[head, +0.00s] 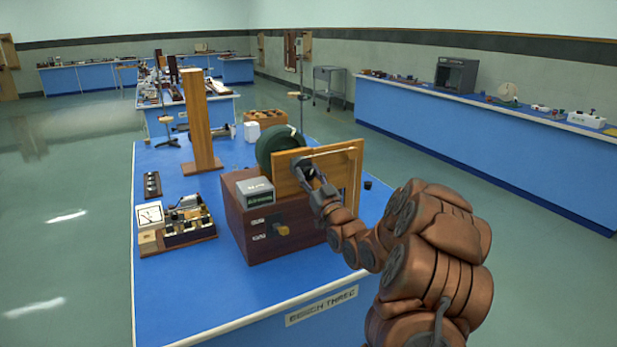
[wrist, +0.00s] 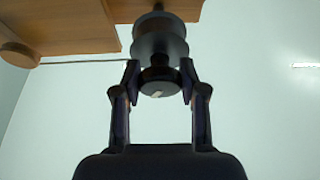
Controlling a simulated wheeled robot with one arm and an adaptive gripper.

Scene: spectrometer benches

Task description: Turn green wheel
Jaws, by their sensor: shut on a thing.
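A dark green wheel (head: 280,146) stands upright on top of a dark wooden box (head: 290,222), partly hidden behind an upright wooden panel (head: 338,170). My gripper (head: 310,170) reaches up to the left part of the panel's near face, and the arm hides part of the panel. In the wrist view my gripper (wrist: 160,84) has its fingers on both sides of a dark round knob (wrist: 160,85). The knob sits at the end of a stepped dark shaft (wrist: 160,40) by a wooden edge. The green colour of the wheel does not show in the wrist view.
A grey labelled box (head: 255,190) sits on the wooden box beside the panel. A tall wooden post (head: 198,120) and a small instrument (head: 178,222) stand to the left on the blue bench (head: 180,300). Open floor lies left and right.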

